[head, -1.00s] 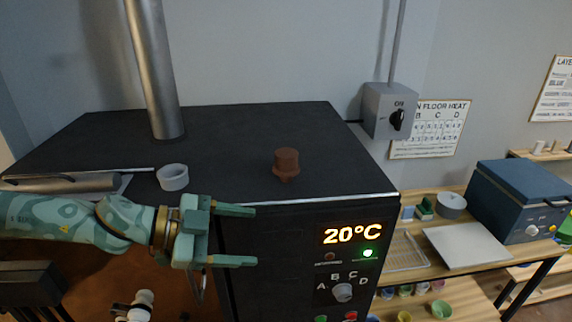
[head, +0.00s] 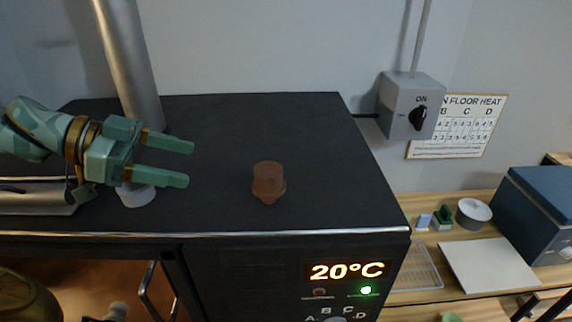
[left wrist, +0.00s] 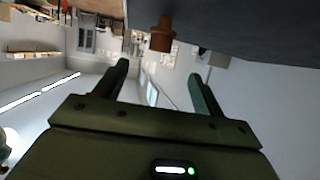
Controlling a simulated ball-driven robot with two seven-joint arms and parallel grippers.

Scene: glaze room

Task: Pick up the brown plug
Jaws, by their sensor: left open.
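The brown plug (head: 268,182) stands upright on the black top of the kiln (head: 225,140), near its front edge. It also shows in the left wrist view (left wrist: 162,36), beyond the fingertips and near the top of the picture. My left gripper (head: 190,164) is open and empty, its fingers pointing right toward the plug with a clear gap between them. It is above the kiln top, left of the plug. In the left wrist view its two fingers (left wrist: 160,72) are spread apart with nothing between them. My right gripper is not in view.
A white ring (head: 137,196) sits on the kiln top below my left gripper. A metal pipe (head: 128,65) rises behind it. A switch box (head: 411,105) is on the wall to the right. The kiln top right of the plug is clear.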

